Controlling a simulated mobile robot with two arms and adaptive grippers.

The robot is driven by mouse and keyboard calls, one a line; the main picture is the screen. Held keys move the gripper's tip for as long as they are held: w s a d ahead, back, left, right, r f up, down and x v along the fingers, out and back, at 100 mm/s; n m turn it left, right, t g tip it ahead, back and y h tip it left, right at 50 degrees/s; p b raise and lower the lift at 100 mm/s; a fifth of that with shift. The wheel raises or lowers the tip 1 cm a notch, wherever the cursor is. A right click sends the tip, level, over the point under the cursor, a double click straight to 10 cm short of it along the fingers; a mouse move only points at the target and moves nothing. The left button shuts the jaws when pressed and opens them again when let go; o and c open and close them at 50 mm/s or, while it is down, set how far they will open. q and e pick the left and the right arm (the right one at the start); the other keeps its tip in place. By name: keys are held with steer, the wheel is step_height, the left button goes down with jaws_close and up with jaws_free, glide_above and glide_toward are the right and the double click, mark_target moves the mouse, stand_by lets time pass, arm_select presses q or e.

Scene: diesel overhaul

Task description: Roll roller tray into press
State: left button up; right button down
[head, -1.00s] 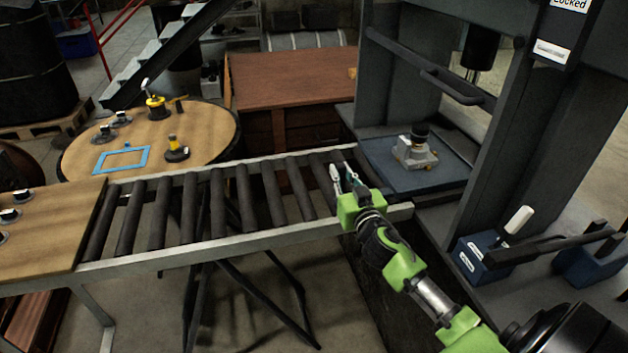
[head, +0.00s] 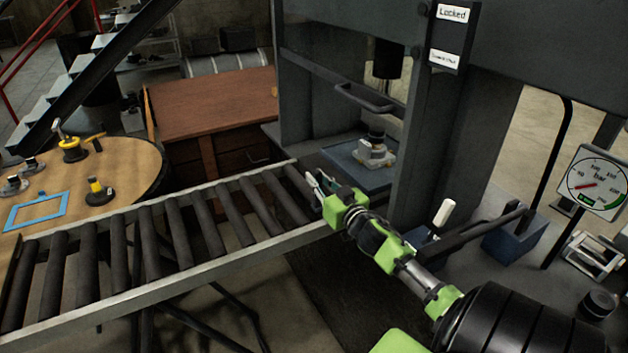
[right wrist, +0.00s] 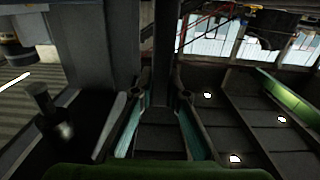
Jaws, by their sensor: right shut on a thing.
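The roller tray (head: 374,184) is a flat blue-grey plate inside the press frame (head: 440,130). A grey metal part with a dark top (head: 375,151) stands upright on it. The roller conveyor (head: 185,285) runs up to the press from the left. My right gripper (head: 320,183) is over the conveyor's press end, at the tray's near left side. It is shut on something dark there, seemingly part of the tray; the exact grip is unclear. In the right wrist view its two teal finger pads (right wrist: 160,125) flank a dark piece. My left gripper is out of view.
A round wooden table (head: 130,160) with small yellow and black tools and a blue frame (head: 38,212) stands left. A brown wooden bench (head: 210,105) is behind the conveyor. A pump lever (head: 475,228) and a pressure gauge (head: 594,184) are to the right of the press.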

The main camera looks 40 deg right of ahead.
steer(key=shift+d+r, duration=0.1)
steer(key=shift+d, duration=0.1)
steer(key=c, duration=2)
jaws_free()
steer(key=shift+o, duration=0.2)
steer(key=shift+s+d, duration=0.1)
steer(key=shift+s, duration=0.1)
steer(key=v, duration=1.2)
